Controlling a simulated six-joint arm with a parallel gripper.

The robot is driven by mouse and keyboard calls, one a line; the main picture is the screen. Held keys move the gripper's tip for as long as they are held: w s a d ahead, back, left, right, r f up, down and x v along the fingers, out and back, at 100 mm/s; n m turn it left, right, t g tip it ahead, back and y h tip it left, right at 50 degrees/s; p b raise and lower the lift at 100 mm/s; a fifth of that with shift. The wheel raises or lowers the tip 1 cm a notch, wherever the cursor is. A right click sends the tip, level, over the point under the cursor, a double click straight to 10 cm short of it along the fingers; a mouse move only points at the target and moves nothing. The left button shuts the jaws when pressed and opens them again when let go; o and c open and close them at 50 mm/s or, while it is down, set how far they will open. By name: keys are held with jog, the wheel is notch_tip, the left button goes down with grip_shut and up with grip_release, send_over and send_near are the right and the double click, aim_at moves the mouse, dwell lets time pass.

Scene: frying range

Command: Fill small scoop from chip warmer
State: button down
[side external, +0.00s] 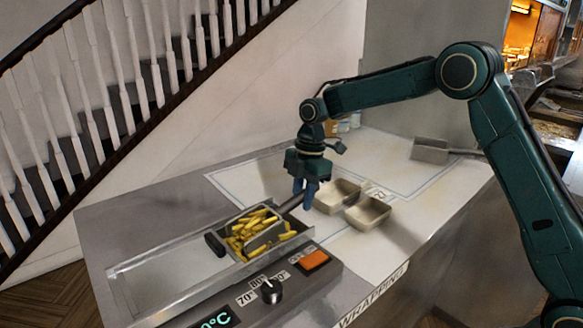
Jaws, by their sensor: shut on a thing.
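The chip warmer (150,275) is a long metal trough at the front left. Yellow chips (245,228) lie piled at its right end. My gripper (303,202), with blue fingers, is above the counter just right of the warmer. It is shut on the dark handle of a grey metal scoop (265,236). The scoop's head is down among the chips, with chips on both sides of it. How many chips are inside the scoop is hard to tell. The fingers partly hide the handle's end.
Two beige open containers (367,213) stand close to the right of my gripper. Another grey scoop (431,150) lies at the back right. A black handle (215,244) sits across the warmer. A dial (271,290) and orange switch (315,261) are on its front.

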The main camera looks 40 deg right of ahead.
jog(key=shift+d+f+y, duration=0.1)
jog(key=shift+d+y, duration=0.2)
jog(key=shift+d, duration=0.05)
jog(key=shift+y, duration=0.7)
jog(key=shift+v, duration=2.5)
